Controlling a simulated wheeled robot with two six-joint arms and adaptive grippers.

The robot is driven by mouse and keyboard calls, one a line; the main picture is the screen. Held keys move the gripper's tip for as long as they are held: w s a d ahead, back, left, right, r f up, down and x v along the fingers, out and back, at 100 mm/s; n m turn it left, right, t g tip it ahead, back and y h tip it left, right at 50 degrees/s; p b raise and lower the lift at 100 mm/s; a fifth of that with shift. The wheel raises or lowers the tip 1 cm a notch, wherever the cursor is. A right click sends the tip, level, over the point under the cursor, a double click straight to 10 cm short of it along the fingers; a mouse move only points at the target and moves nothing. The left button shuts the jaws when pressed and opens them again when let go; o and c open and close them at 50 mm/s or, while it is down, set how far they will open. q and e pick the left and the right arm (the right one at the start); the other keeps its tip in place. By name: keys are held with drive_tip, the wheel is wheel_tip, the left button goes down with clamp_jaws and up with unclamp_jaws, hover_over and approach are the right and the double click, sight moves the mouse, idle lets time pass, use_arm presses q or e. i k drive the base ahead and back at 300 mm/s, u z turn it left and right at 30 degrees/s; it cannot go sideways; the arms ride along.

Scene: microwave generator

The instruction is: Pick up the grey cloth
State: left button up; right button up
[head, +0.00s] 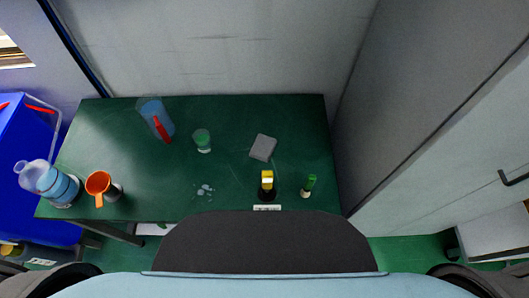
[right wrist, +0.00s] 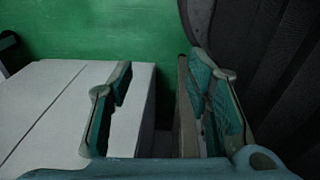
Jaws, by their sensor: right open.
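In the head view the grey cloth (head: 263,147) lies as a small folded square on the right half of the green table (head: 228,180). No gripper is near it. In the right wrist view my right gripper (right wrist: 160,85) is open and empty, with its two fingers wide apart. It is away from the cloth, which does not show in that view. My left gripper does not show in either view.
On the table stand a yellow-and-black object (head: 267,183), a green-capped bottle (head: 309,185), a glass (head: 202,141), a blue container (head: 153,111) with a red object, an orange cup (head: 98,183) and a flask (head: 47,179). A white box (right wrist: 50,110) is beside my right gripper.

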sight(263, 148)
drive_tip(key=z, duration=0.55)
drive_tip(key=k, duration=1)
drive_tip(key=z, duration=0.65)
